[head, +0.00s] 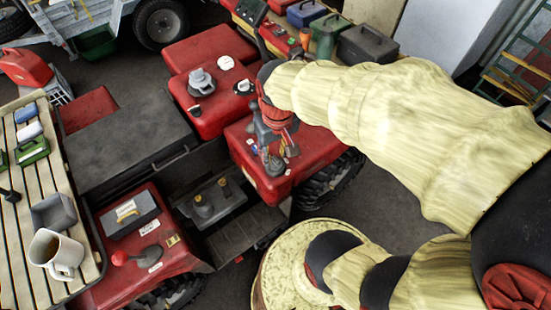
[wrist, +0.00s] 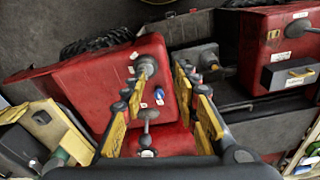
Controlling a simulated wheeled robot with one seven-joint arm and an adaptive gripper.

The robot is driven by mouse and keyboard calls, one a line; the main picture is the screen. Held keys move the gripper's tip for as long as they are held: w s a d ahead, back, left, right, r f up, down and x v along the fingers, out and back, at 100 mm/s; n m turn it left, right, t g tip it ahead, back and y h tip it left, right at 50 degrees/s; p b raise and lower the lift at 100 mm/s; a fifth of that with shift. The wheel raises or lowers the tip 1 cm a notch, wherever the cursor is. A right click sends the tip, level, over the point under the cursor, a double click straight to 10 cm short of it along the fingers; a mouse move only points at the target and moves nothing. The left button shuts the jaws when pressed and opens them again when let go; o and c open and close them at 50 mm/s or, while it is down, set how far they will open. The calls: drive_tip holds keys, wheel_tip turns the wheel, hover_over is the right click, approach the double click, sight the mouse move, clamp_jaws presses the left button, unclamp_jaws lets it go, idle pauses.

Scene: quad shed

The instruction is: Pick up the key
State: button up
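I cannot clearly make out a key. A small blue-and-white piece (wrist: 159,96) on the red panel (wrist: 90,85) may be it, but it is too small to tell. My gripper (wrist: 162,78) is open, its two yellow-padded fingers apart above the red panel, with nothing held between them. A round grey knob (wrist: 148,66) and a grey ball-topped lever (wrist: 147,114) show between the fingers in the wrist view. In the head view my gripper (head: 274,145) points down over the front red panel (head: 258,185), partly hiding what lies under it.
A slatted bench (head: 42,180) with a white mug (head: 58,254) stands at left. Several toolboxes (head: 367,44) stand behind my gripper.

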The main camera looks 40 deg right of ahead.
sight(275, 158)
drive_tip(key=shift+n+g, duration=0.6)
drive_tip(key=shift+n, duration=0.3)
drive_tip(key=w+d+f, duration=0.2)
drive_tip(key=w+f, duration=0.1)
drive_tip(key=f, duration=0.1)
drive_tip(key=w+d+f, duration=0.2)
drive_tip(key=f, duration=0.2)
drive_tip(key=w+d+f+p, duration=0.1)
drive_tip(key=w+d+f, duration=0.1)
drive_tip(key=f, duration=0.3)
drive_tip(key=shift+w+d, duration=0.2)
drive_tip(key=shift+w, duration=0.6)
drive_tip(key=shift+s+f, duration=0.15)
drive_tip(key=shift+f, duration=0.25)
drive_tip(key=f+b, duration=0.1)
drive_tip(key=f, duration=0.2)
drive_tip(key=f+b, duration=0.1)
drive_tip(key=f, duration=0.3)
drive_tip(key=shift+w, duration=0.2)
drive_tip(key=shift+r, duration=0.1)
drive_tip(key=shift+c, duration=1.1)
clamp_jaws()
